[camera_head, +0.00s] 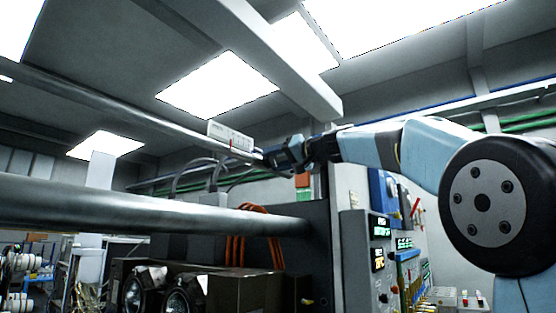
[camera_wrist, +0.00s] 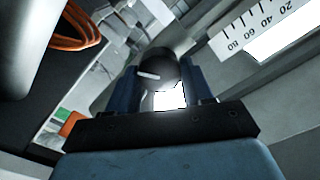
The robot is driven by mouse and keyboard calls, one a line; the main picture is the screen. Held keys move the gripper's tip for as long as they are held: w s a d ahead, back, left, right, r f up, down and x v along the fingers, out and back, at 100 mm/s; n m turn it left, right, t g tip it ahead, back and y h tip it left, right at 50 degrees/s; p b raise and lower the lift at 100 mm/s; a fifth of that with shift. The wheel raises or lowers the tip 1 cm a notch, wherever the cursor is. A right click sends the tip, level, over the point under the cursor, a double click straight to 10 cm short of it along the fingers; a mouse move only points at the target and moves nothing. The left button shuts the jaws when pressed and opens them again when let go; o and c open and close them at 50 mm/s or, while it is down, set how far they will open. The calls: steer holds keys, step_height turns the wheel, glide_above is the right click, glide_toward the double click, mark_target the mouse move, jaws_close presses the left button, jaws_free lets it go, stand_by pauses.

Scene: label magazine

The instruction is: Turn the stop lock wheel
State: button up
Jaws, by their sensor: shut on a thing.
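The stop lock wheel looks like a dark rounded knob (camera_wrist: 168,66) with a light mark on its face, seen in the wrist view between the two blue fingers of my gripper (camera_wrist: 166,88). The fingers are shut on its sides, and the fingers hide part of it. In the head view my gripper (camera_head: 268,156) is at the end of the outstretched arm, beside a white scale plate (camera_head: 230,137). The wheel itself is too small to make out there.
The scale plate, with printed numbers, also shows in the wrist view (camera_wrist: 250,25). A thick metal rail (camera_head: 150,212) crosses the head view at left. Orange cables (camera_head: 258,240) hang by a dark cabinet below. Control panels (camera_head: 380,250) stand at right.

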steer(key=shift+w+f, duration=0.2)
steer(key=shift+f, duration=0.1)
steer(key=o, duration=0.9)
steer(key=shift+o, duration=0.7)
steer(key=shift+r, duration=0.15)
steer(key=v, duration=1.3)
steer(key=shift+s+d, duration=0.25)
steer(key=shift+d, duration=0.05)
